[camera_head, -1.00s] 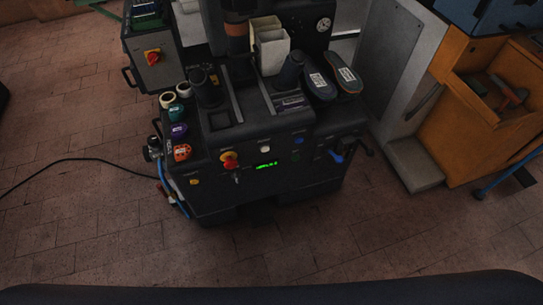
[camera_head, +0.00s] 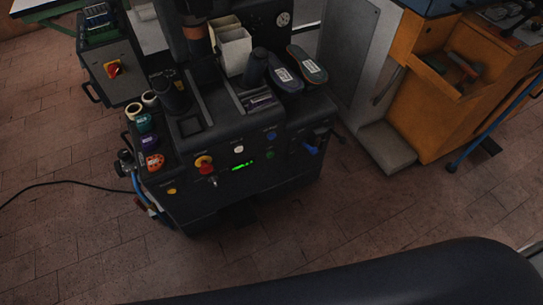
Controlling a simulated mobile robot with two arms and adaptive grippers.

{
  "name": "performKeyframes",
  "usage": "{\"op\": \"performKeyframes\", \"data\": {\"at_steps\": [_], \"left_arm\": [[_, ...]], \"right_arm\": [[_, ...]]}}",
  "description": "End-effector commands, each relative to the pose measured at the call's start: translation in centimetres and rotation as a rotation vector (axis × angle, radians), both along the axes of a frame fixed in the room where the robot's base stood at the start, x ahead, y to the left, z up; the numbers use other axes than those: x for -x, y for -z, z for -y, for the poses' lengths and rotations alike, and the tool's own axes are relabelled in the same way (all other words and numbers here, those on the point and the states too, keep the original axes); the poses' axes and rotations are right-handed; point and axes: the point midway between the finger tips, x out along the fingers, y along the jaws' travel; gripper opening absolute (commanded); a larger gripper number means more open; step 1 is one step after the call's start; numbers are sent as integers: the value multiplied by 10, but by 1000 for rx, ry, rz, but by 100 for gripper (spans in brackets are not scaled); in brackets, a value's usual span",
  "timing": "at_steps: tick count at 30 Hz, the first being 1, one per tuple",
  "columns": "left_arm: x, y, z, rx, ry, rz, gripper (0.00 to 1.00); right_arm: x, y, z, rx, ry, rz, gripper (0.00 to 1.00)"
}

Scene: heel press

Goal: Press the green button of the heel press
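The heel press (camera_head: 215,185) is a dark machine left of centre, standing on the floor in front of me. Its sloped front panel carries a red and yellow emergency knob (camera_head: 204,163), a white button (camera_head: 238,149), a blue button (camera_head: 271,135) and a lit green display (camera_head: 242,166). A small dark green button (camera_head: 270,154) appears just below the blue one; it is dim and hard to make out. Neither of my grippers is in view, and nothing touches the panel.
An orange workbench (camera_head: 437,110) and grey cabinet (camera_head: 347,50) stand at the right. A dark cabinet with a red switch (camera_head: 113,69) is at the left. A black cable (camera_head: 62,183) crosses the floor. The brick floor (camera_head: 330,215) before the press is clear.

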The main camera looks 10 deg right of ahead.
Motion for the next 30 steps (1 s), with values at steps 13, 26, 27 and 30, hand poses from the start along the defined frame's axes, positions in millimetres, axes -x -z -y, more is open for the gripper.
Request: {"op": "performKeyframes", "data": {"at_steps": [13, 26, 27, 30], "left_arm": [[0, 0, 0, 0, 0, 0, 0], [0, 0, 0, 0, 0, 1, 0], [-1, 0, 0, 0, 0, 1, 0], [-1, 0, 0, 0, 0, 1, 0]], "right_arm": [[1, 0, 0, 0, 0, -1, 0], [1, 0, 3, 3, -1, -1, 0], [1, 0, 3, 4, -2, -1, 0], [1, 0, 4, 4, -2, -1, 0]]}}
